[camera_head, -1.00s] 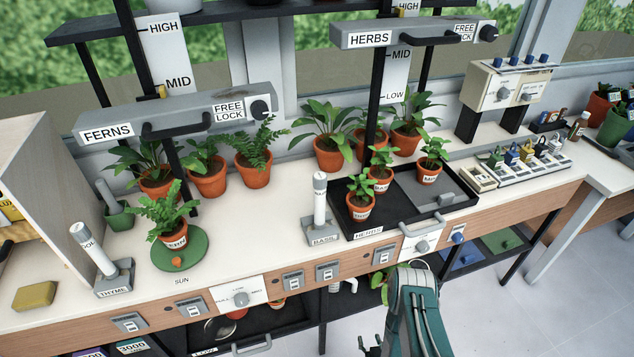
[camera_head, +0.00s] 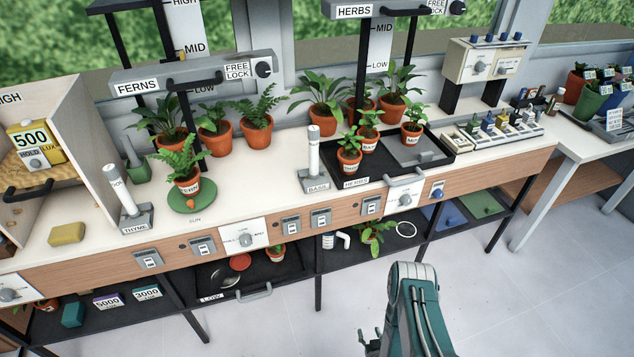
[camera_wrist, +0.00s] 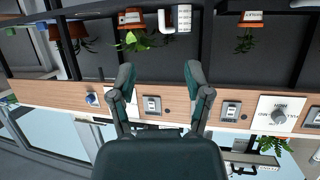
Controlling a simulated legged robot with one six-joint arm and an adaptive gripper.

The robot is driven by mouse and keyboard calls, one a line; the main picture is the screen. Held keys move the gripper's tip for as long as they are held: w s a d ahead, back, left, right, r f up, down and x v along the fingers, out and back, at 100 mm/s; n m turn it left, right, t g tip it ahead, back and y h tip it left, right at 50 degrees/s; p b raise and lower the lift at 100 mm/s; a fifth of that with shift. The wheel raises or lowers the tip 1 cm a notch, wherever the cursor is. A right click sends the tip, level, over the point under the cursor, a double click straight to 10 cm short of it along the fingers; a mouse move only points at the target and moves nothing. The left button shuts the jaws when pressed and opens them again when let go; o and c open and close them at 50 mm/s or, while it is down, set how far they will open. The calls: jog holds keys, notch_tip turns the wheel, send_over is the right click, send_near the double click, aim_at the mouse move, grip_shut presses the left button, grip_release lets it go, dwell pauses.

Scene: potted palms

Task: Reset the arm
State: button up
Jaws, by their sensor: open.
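My gripper (camera_wrist: 160,80) is open and empty in the wrist view, its two dark green fingers spread apart. It faces the front of the bench, which appears upside down there, with wood panel (camera_wrist: 70,95) and lower shelf behind the fingers. In the head view my green and grey arm (camera_head: 415,305) is folded at the bottom, right of centre, in front of the bench and clear of it. Only a small dark part of the gripper end shows beside the arm at the bottom edge; the fingers are not clear there.
The bench holds a fern on a green disc (camera_head: 198,203), a black herb tray (camera_head: 435,165) and several potted plants. The FERNS bar (camera_head: 190,80) and HERBS bar (camera_head: 385,10) hang above. A lower shelf (camera_head: 290,268) holds more items. The pale floor (camera_head: 520,300) in front is clear.

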jog(key=w+d+r+g, duration=0.2)
jog(key=w+r, duration=1.3)
jog(key=r, duration=0.2)
notch_tip(320, 180, up, 21)
jog(key=w+g+h, duration=0.1)
jog(key=g+h, duration=0.1)
jog(key=s+a+r+g, duration=0.1)
jog(key=s+r, duration=0.6)
jog(key=r, duration=0.3)
jog(key=s+a+r+g, duration=0.1)
jog(key=s+r, duration=0.5)
jog(key=r, duration=0.3)
jog(key=s+r+g, duration=0.1)
jog(key=s+r, duration=0.2)
jog(key=s, duration=0.7)
jog(key=s+a+r+m+g, duration=0.1)
jog(key=s+r, duration=0.2)
jog(key=s, duration=0.7)
jog(key=shift+a+r+y, duration=0.2)
jog(key=shift+r+y, duration=0.1)
